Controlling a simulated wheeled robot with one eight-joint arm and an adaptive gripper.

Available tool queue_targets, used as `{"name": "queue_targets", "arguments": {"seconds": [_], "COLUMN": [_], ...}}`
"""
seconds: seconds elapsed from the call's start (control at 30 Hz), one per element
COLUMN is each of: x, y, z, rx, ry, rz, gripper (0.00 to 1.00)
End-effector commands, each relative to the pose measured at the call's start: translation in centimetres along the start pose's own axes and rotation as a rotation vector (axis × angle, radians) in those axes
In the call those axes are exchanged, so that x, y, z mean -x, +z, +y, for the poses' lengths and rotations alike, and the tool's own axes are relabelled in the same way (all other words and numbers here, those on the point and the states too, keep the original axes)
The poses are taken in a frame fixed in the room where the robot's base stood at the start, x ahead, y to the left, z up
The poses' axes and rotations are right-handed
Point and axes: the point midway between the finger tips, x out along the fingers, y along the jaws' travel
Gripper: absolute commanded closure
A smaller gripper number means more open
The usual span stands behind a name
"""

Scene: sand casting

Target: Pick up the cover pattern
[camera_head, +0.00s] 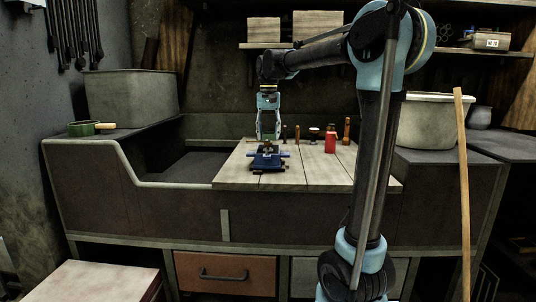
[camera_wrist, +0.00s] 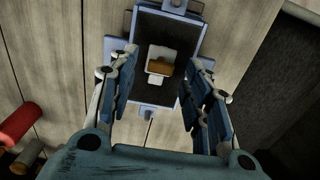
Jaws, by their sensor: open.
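A small piece with a brown block (camera_wrist: 160,69) and pale parts, which looks like the cover pattern, lies in a dark-floored blue frame (camera_wrist: 143,104). The blue frame also shows on the wooden boards in the head view (camera_head: 267,163). My gripper (camera_head: 268,137) points down above the frame. In the wrist view my gripper (camera_wrist: 163,88) is open, with one finger on each side of the piece and nothing between them held. How far the fingertips are above the piece is hard to tell.
A red can (camera_head: 330,143) and several upright tools stand on the boards (camera_head: 310,178) to the right. A dark recessed bay (camera_head: 190,168) lies left of the boards. A grey bin (camera_head: 130,97) and a pale tub (camera_head: 430,122) stand at the sides.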

Motion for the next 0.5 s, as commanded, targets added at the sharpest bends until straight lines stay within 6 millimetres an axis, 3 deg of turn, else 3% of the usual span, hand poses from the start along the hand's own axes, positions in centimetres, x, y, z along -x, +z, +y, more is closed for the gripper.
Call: {"name": "queue_targets", "arguments": {"seconds": [0.5], "x": [-5.1], "y": [-0.9], "z": [-0.2], "rx": [0.000], "ry": [0.000], "rz": [0.000], "gripper": [0.55]}}
